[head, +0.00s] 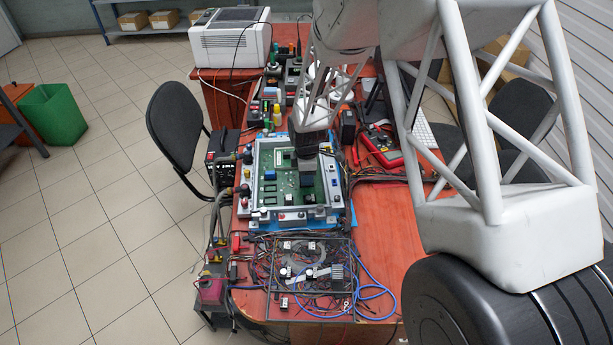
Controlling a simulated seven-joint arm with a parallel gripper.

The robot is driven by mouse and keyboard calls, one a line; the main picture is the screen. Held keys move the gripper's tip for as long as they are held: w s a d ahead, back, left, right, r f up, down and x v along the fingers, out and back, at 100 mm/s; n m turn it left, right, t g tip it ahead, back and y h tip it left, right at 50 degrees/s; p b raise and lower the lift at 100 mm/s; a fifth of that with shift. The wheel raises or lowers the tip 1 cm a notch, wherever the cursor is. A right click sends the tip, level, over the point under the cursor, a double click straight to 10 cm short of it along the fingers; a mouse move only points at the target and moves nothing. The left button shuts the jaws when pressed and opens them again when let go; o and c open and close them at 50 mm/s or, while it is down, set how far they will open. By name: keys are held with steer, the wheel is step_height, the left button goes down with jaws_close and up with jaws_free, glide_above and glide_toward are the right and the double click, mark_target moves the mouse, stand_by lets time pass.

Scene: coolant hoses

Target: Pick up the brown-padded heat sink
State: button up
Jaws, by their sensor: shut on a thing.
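My gripper (307,160) reaches down over the green circuit board (270,185) in its grey metal housing (258,212). It is shut on a small grey block, which looks like the heat sink; the fingers and the block blend together at this size. No brown pad can be made out. I cannot tell whether the block touches the board or is held just above it. My wrist and arm hide part of the board's back right side.
The housing sits on a blue mat (262,227) on the reddish-brown table (385,225). In front lies a frame of tangled wires (300,275) with a blue cable (375,290). A red multimeter (381,148) stands to the right. Bare tabletop lies at front right.

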steer(key=shift+r, duration=0.15)
step_height(320, 180, up, 10)
stand_by(0.6)
steer(key=shift+s, duration=0.1)
stand_by(0.9)
steer(key=s+d+r+n, duration=0.2)
steer(key=s+n, duration=0.2)
steer(key=s, duration=1.2)
steer(key=s+d+r+n, duration=0.25)
steer(key=s+n, duration=0.25)
steer(key=s, duration=1)
steer(key=s+d+f+n, duration=0.2)
steer(key=s+f, duration=0.1)
steer(key=s, duration=0.4)
steer(key=s+d+f+n, duration=0.3)
steer(key=s+f, duration=0.1)
steer(key=s, duration=0.4)
steer(key=s+d+f+n, duration=0.2)
steer(key=s+f, duration=0.1)
steer(key=s, duration=0.5)
steer(key=shift+d+f+n, duration=0.25)
steer(key=shift+f+n, duration=0.15)
